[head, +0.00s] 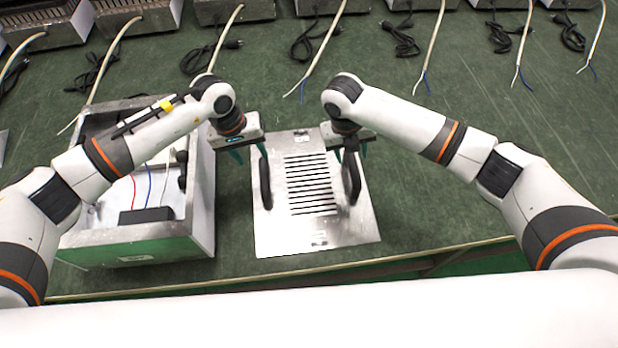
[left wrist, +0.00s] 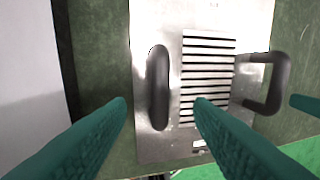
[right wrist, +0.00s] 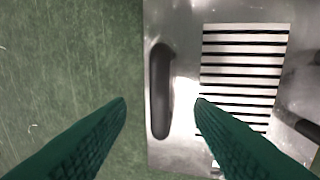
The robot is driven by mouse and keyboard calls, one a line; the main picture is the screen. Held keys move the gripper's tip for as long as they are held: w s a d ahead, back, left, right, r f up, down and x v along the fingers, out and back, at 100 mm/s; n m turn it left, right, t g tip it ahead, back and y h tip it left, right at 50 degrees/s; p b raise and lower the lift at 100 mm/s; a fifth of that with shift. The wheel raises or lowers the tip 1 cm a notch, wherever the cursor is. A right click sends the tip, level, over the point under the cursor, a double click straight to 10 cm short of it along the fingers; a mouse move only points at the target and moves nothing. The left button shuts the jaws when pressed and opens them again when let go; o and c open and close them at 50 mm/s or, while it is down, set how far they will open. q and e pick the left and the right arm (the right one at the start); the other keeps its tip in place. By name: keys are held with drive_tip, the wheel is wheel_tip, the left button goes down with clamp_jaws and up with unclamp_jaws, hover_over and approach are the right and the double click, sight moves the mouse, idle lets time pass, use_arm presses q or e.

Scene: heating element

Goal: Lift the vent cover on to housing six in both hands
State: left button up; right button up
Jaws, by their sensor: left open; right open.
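The vent cover (head: 280,238), a flat metal plate with a column of dark slots and two black handles, lies on the green table in the head view. My left gripper (head: 249,156) is open above its left handle (head: 265,183). In the left wrist view that handle (left wrist: 158,88) stands between the fingers, ahead of the tips. My right gripper (head: 350,155) is open above the right handle (head: 351,178). In the right wrist view a handle (right wrist: 160,90) lies ahead of the open fingers, between them. Neither gripper visibly touches a handle. An open metal housing (head: 202,205) stands left of the cover.
The housing holds red and blue wires and a dark block (head: 146,216). Several metal units with loose cables (head: 325,45) line the far edge of the table. The green surface (head: 440,215) right of the cover is clear. The table's front edge runs close below the cover.

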sight(263, 171)
use_arm(q)
drive_tip(key=f, duration=0.3)
drive_tip(key=d+f, duration=0.1)
drive_tip(key=f, duration=0.2)
drive_tip(key=d+f, duration=0.1)
drive_tip(key=f, duration=0.3)
use_arm(e)
drive_tip(key=f, duration=0.3)
drive_tip(key=d+f, duration=0.1)
drive_tip(key=f, duration=0.2)
drive_tip(key=d+f, duration=0.1)
drive_tip(key=f, duration=0.3)
use_arm(q)
clamp_jaws()
use_arm(e)
clamp_jaws()
use_arm(q)
drive_tip(key=shift+w+r, duration=0.1)
drive_tip(key=shift+w, duration=0.05)
use_arm(e)
drive_tip(key=shift+w, duration=0.15)
